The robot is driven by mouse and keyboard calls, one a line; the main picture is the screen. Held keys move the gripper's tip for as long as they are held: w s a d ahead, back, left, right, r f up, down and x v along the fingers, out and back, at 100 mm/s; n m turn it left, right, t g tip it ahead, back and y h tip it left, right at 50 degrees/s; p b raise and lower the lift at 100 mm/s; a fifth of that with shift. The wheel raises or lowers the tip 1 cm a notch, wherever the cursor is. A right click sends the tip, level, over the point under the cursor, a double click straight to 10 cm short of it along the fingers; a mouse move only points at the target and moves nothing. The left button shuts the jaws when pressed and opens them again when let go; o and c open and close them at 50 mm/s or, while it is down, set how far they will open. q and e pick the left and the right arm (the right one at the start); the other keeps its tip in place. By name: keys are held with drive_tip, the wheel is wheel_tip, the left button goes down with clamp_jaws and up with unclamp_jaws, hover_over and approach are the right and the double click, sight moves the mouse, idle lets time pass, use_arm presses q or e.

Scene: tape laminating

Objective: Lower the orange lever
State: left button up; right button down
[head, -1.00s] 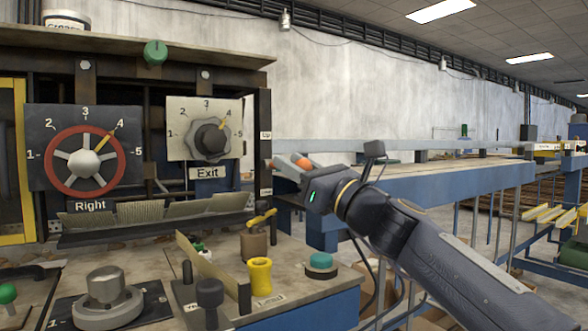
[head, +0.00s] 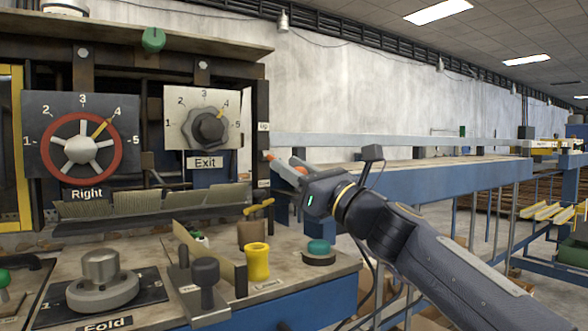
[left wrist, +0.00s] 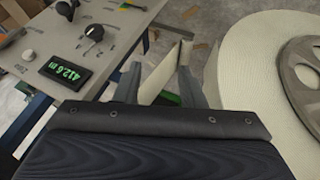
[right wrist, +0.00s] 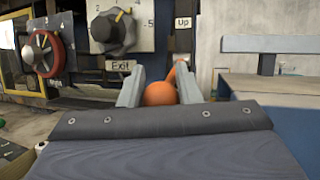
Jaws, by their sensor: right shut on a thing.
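The orange lever shows as a round orange knob in the right wrist view (right wrist: 160,93), with a bit of orange arm behind it to the upper right. My right gripper (right wrist: 157,88) is shut on the knob, one grey finger on each side. In the head view the gripper (head: 287,166) and the orange knob (head: 301,169) are at the machine's right edge, below the "Up" label (head: 263,127). Much of the lever is hidden by the fingers. My left gripper (left wrist: 158,80) shows only in the left wrist view, fingers apart, with a pale strip visible between them.
The "Exit" dial (head: 210,127) and red "Right" wheel (head: 81,148) face me on the machine. A yellow knob (head: 257,262) and teal button (head: 319,250) stand on the console below. A large pale roll (left wrist: 245,65) is beside my left gripper. A blue-sided conveyor (head: 450,187) runs off right.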

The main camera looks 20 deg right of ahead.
drive_tip(key=c, duration=1.1)
unclamp_jaws()
drive_tip(key=shift+w+a+f, duration=0.1)
drive_tip(key=shift+a+f, duration=0.1)
drive_tip(key=shift+o, duration=0.2)
drive_tip(key=shift+d+r, duration=0.1)
drive_tip(key=shift+s, duration=0.2)
drive_tip(key=v, duration=0.7)
drive_tip(key=shift+s+d+b, duration=0.15)
drive_tip(key=shift+s+b, duration=0.05)
drive_tip(key=shift+b, duration=0.1)
